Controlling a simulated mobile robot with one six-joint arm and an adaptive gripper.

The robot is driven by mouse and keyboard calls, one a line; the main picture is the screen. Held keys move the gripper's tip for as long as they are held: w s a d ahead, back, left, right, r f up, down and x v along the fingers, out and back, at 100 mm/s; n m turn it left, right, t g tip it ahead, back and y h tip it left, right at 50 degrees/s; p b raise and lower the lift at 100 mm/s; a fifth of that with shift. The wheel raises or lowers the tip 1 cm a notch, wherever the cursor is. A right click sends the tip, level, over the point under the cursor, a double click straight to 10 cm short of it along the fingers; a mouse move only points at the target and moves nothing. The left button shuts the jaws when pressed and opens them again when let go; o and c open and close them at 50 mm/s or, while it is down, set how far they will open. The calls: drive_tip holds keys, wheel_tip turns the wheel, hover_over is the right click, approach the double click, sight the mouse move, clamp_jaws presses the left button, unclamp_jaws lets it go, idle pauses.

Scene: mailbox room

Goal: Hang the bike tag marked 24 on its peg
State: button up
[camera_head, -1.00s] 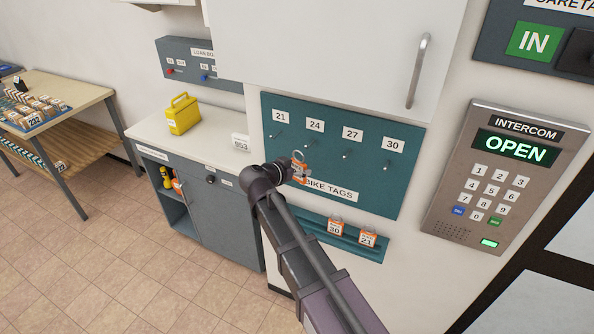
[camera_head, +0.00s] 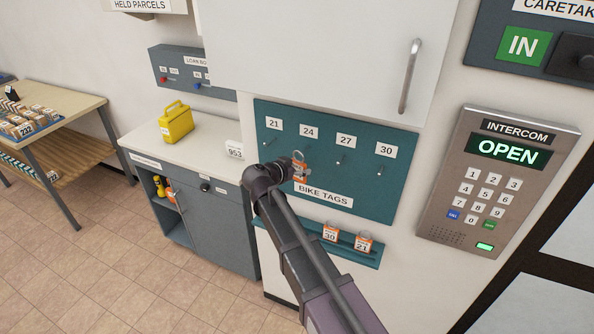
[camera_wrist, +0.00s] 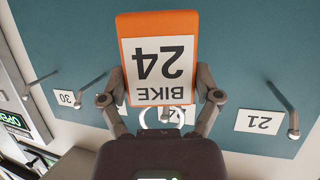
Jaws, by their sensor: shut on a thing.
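The bike tag marked 24 (camera_wrist: 158,62) is orange with a white label and a metal ring. My gripper (camera_wrist: 160,97) is shut on its sides, and the tag appears upside down in the wrist view. In the head view the tag (camera_head: 301,174) and its ring are in front of the teal peg board (camera_head: 392,205), below the label 24 (camera_head: 309,131). The peg under that label is hidden behind the tag and ring, so I cannot tell whether the ring is around it. The pegs under 21 (camera_head: 268,143), 27 (camera_head: 340,160) and 30 (camera_head: 380,171) are bare.
Tags 30 (camera_head: 330,233) and 21 (camera_head: 364,242) rest on a teal ledge (camera_head: 290,232) below the board. A white cabinet (camera_head: 310,50) with a handle hangs above. An intercom panel (camera_head: 450,220) is on the right, and a counter with a yellow box (camera_head: 176,123) on the left.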

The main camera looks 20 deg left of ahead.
drive_tip(key=shift+w+f, duration=0.1)
drive_tip(key=shift+w, duration=0.65)
drive_tip(key=shift+w+d+f+b, duration=0.1)
drive_tip(key=shift+w+f+b, duration=0.55)
drive_tip(key=shift+f+b, duration=0.25)
drive_tip(key=o, duration=0.9)
drive_tip(key=shift+r, duration=0.1)
